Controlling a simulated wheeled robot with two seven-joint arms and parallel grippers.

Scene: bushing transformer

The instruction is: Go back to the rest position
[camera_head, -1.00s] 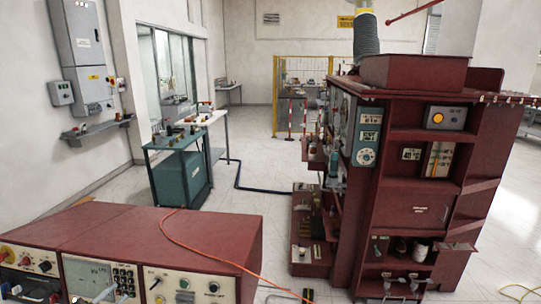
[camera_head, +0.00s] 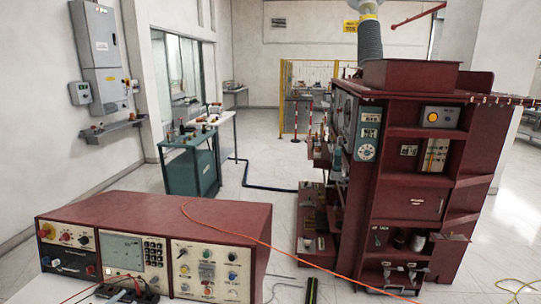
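A dark shape, which looks like my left gripper (camera_head: 127,291), shows at the bottom left edge of the head view, in front of the red console (camera_head: 160,212). It is small and cut off by the frame, so I cannot tell whether its fingers are open or shut. Nothing is clearly seen held in it.
The tall cabinet with shelves stands at the right. A teal bench (camera_head: 190,172) stands behind the console, and a grey wall cabinet (camera_head: 103,60) hangs at the left. Open floor (camera_head: 275,215) lies between console and cabinet.

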